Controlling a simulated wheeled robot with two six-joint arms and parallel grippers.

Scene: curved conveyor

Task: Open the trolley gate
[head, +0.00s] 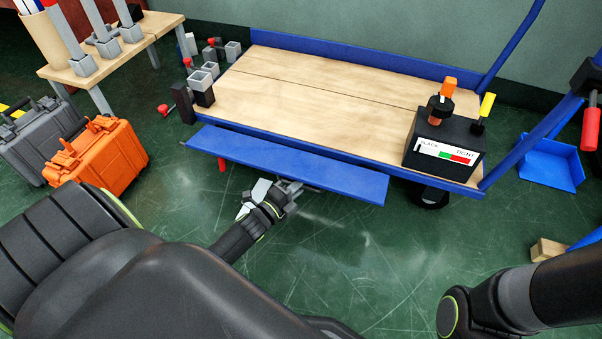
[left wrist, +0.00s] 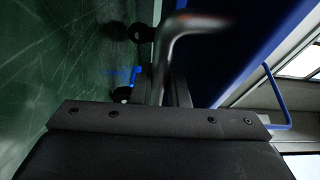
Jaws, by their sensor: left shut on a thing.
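The trolley (head: 310,90) has a wooden deck with blue rails. Its gate, a long blue panel (head: 300,168), runs along the near side and slants outward, below the deck edge. My left gripper (head: 290,192) is under the middle of the panel's near edge. In the left wrist view a bent metal bar (left wrist: 172,50) runs into the jaws, and the gripper is shut on it. The fingertips are mostly hidden. The blue panel (left wrist: 225,50) lies beside the bar. My right arm enters at the lower right of the head view; its gripper is out of view.
A black box (head: 440,150) marked slack and tight, with an orange knob, sits at the deck's right corner. Grey blocks and red-knobbed parts crowd the left end. An orange case (head: 105,155) stands on the floor at left. The floor before the gate is clear.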

